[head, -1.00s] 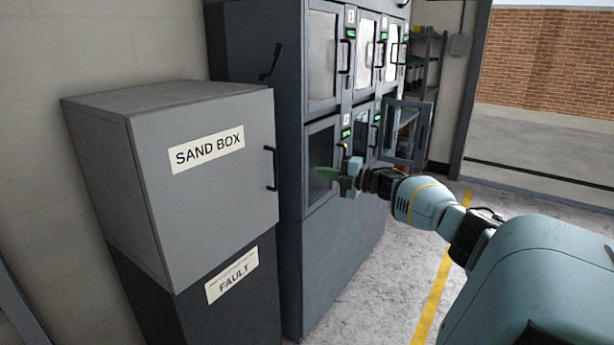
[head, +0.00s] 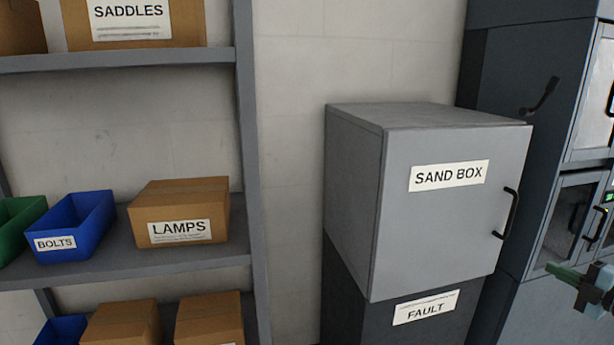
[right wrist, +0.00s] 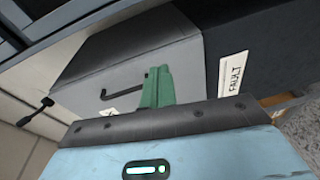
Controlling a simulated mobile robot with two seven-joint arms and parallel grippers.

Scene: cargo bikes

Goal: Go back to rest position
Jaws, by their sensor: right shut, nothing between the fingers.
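My right gripper (head: 566,273) shows at the right edge of the head view, in front of the dark locker cabinet. Its green fingers are together with nothing between them. The fingers also show in the right wrist view (right wrist: 158,88), with the grey sand box and its black handle beyond them. I cannot tell from that view how far apart fingers and box are. My left gripper is not in view.
The grey SAND BOX cabinet (head: 450,220) stands on a dark base labelled FAULT (head: 425,308). The locker cabinet (head: 535,80) is right of it. At left, a shelf (head: 130,257) holds a blue BOLTS bin (head: 72,225) and a LAMPS carton (head: 180,208).

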